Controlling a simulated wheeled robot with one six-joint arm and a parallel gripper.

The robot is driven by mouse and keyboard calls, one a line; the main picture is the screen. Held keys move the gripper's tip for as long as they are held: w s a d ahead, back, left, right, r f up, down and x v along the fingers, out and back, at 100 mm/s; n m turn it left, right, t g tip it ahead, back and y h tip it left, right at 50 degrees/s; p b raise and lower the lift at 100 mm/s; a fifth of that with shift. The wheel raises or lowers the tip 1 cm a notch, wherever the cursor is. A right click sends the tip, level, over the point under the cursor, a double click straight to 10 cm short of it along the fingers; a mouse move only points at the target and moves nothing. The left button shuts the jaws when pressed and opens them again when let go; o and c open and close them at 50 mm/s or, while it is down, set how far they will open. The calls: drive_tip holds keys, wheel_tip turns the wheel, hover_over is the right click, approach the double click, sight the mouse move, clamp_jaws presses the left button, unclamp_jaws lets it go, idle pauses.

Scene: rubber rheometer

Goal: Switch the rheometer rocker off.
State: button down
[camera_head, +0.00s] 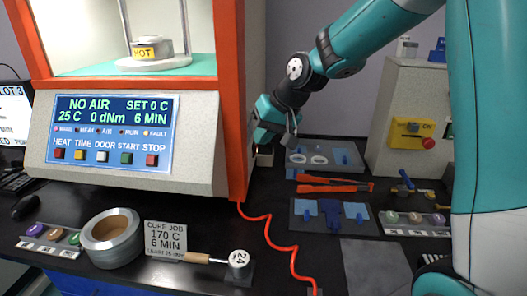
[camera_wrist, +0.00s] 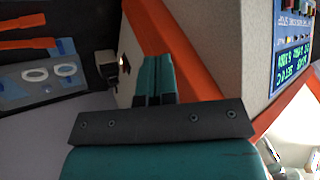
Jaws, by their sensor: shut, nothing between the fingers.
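The rheometer (camera_head: 130,185) has a lit display (camera_head: 115,115) reading NO AIR, SET 0 C, 25 C, 0 dNm and 6 MIN. The rocker's position cannot be read, nor whether the fingers touch the panel.
A red coiled hose (camera_head: 270,225) runs down the bench. Orange tongs (camera_head: 335,185) and a grey tray (camera_head: 320,158) with white rings lie right of the machine. A grey cabinet (camera_head: 395,100) stands farther right.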

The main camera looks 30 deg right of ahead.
drive_tip(key=w+d+f+m+t+h, duration=0.1)
drive_tip(key=w+d+f+m, duration=0.1)
drive_tip(key=w+d, duration=0.3)
drive_tip(key=w+d+f+m+t, duration=0.1)
drive_tip(key=w+d+f, duration=0.3)
drive_tip(key=d, duration=0.6)
drive_tip(key=shift+w+f+m+h+b, duration=0.2)
drive_tip(key=shift+w+m+h+b, duration=0.2)
drive_tip(key=shift+m, duration=0.3)
drive_tip(key=w+a+f+p, duration=0.2)
drive_tip(key=w+a+f, duration=0.3)
drive_tip(key=w+f, duration=0.2)
drive_tip(key=shift+w+a+f, duration=0.15)
drive_tip(key=shift+w+a, duration=0.05)
drive_tip(key=shift+w, duration=0.4)
